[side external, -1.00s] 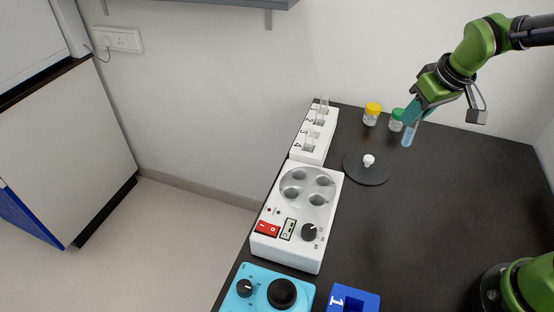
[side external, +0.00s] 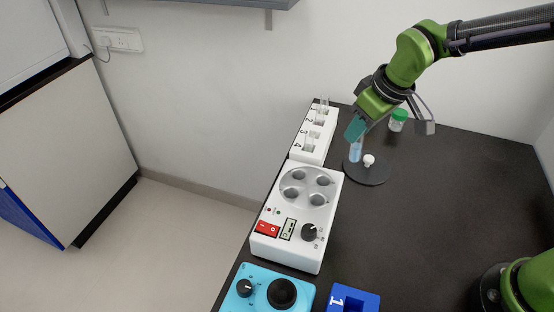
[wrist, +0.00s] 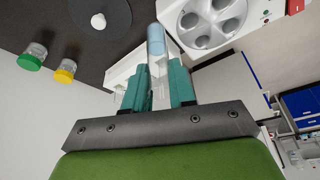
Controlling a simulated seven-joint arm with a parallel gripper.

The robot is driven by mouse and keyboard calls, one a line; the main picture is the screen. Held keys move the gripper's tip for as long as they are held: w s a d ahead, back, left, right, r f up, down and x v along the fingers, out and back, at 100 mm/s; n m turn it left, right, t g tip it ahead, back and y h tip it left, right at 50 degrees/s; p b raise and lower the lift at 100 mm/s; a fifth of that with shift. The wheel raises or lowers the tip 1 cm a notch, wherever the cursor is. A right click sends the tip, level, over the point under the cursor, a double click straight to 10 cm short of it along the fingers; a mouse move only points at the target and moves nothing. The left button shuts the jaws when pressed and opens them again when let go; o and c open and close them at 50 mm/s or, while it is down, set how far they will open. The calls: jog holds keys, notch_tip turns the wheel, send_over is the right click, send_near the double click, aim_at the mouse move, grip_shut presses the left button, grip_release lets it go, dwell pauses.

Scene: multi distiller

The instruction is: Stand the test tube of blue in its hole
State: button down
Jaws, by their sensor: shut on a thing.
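The test tube of blue (side external: 355,153) is held upright by my gripper (side external: 355,128), with its lower end over the black disc in the side view. In the wrist view the tube (wrist: 156,40) sits between the teal fingers of my gripper (wrist: 158,85), which are shut on it. The white numbered rack (side external: 319,145) stands left of the tube, with clear tubes in some of its holes. In the wrist view the rack (wrist: 122,72) is partly hidden behind my fingers and the tube.
A white machine (side external: 285,245) with four round wells stands in front of the rack. The black disc (side external: 375,178) has a white knob. A green-capped jar (side external: 398,120) and a yellow-capped jar (wrist: 65,70) stand at the back. The table's right side is clear.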

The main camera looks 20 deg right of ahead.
jog(key=w+a+f+n, duration=0.1)
jog(key=a+f, duration=0.2)
jog(key=a, duration=0.3)
jog(key=shift+f+y, duration=0.3)
jog(key=shift+f, duration=0.1)
jog(key=shift+w+f, duration=0.1)
jog(key=shift+w, duration=0.05)
dwell(0.4)
jog(key=shift+f, duration=2.15)
jog(key=c, duration=0.9)
grip_release()
jog(key=shift+o, duration=0.2)
